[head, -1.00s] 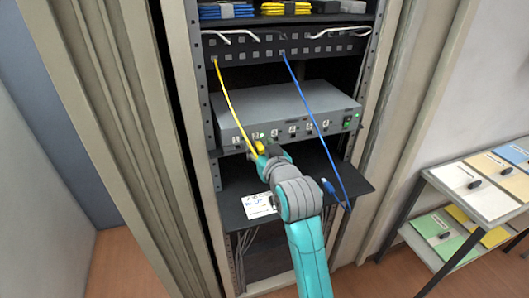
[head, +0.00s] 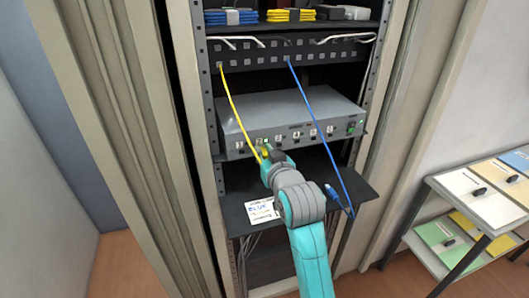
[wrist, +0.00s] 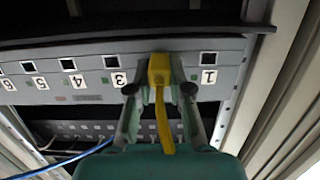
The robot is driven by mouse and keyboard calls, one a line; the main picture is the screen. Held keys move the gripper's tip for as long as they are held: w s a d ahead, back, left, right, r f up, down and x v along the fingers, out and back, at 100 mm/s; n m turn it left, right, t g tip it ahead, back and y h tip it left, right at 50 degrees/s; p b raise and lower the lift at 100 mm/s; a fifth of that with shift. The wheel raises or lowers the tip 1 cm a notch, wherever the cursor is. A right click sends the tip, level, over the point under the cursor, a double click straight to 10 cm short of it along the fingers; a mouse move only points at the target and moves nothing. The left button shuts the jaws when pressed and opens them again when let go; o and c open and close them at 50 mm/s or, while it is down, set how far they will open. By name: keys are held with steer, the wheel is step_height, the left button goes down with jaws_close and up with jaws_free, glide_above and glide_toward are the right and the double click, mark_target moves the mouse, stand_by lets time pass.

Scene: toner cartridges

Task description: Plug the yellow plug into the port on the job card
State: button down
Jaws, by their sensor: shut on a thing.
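My gripper (wrist: 159,90) is shut on the yellow plug (wrist: 159,70), whose yellow cable runs back between the fingers. In the wrist view the plug's front end covers the port between those marked 1 and 3; that port and its label are hidden. I cannot tell whether the plug is seated or just in front. In the head view my gripper (head: 266,154) is at the front of the grey switch box (head: 290,112), left of its middle. The job card (head: 262,209) lies on the shelf below; its handwriting is too small to read.
A blue cable (head: 318,120) hangs from the patch panel (head: 255,56) to the right of my arm, its loose blue plug (head: 331,191) by the shelf (head: 352,190). Rack posts stand on both sides. A side table with folders (head: 470,190) stands at the right.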

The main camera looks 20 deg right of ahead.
mark_target(266, 156)
steer(key=shift+s, duration=1.7)
steer(key=shift+s, duration=0.15)
steer(key=shift+s+r, duration=0.25)
steer(key=shift+s, duration=0.45)
steer(key=shift+s+r, duration=0.25)
steer(key=shift+s, duration=0.4)
